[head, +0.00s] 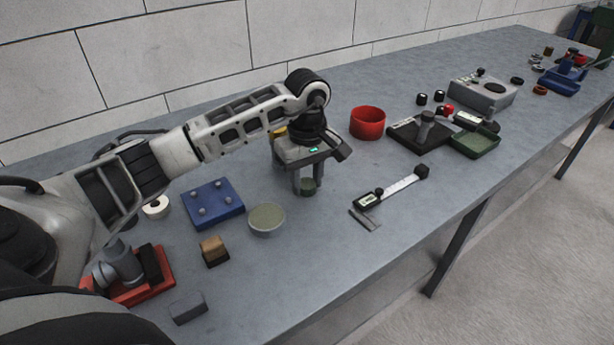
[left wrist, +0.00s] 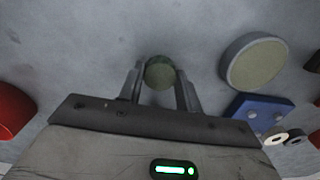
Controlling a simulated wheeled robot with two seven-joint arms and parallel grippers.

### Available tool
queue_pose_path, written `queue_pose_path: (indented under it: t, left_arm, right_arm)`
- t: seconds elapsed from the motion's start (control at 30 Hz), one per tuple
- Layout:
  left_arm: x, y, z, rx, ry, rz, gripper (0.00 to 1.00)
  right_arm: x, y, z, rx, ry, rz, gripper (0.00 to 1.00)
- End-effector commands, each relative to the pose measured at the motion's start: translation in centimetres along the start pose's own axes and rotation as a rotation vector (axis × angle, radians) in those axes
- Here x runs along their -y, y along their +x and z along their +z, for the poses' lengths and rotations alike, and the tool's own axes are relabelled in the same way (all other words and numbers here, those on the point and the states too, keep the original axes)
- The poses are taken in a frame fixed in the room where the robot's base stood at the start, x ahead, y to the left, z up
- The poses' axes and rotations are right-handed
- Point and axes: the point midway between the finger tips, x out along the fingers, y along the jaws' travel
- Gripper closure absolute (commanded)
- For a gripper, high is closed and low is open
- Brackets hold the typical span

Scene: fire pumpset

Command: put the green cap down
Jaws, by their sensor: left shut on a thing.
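The green cap (head: 308,187) is a small dull-green round piece low between the fingers of my left gripper (head: 307,188). My left gripper is shut on it and points down at the grey bench. In the left wrist view the cap (left wrist: 160,73) sits between the two fingertips (left wrist: 160,85). I cannot tell whether the cap touches the bench top. My right gripper is not in view.
A round grey-green disc (head: 267,219) and a blue plate with pegs (head: 213,203) are left of the gripper. A red ring (head: 367,123) stands behind right. A digital caliper (head: 390,188) lies to the right. Bare bench (head: 310,240) lies in front.

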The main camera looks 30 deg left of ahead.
Motion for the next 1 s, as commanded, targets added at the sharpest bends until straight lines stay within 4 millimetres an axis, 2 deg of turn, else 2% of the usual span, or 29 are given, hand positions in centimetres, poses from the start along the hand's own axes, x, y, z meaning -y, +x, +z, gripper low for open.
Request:
queue_pose_path:
  t: [0.27,0.3,0.33,0.37,0.6,0.73,0.87,1.0]
  left_arm:
    - [0.0,0.4,0.0,0.000,0.000,0.001,0.93]
    - [0.0,0.3,0.0,0.000,0.000,0.001,0.55]
    - [0.0,0.2,0.0,0.000,0.000,0.001,0.46]
    - [0.0,0.2,0.0,0.000,0.000,0.001,0.44]
    - [0.0,0.2,0.0,0.000,0.000,0.001,0.44]
    - [-0.1,-0.5,0.0,-0.001,0.000,0.003,0.44]
    - [-0.1,-2.5,-0.1,-0.003,0.000,0.006,0.44]
    - [-0.1,-5.7,-0.1,-0.004,-0.001,0.006,0.44]
  right_arm:
    - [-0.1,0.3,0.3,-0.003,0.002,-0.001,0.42]
    - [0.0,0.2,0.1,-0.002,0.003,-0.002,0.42]
    - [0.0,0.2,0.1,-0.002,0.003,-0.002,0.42]
    - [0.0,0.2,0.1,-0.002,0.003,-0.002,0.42]
    - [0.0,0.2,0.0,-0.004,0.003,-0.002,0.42]
    - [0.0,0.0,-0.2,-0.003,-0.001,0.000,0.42]
    - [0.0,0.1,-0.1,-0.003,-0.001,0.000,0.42]
    - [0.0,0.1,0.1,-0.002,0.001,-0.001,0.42]
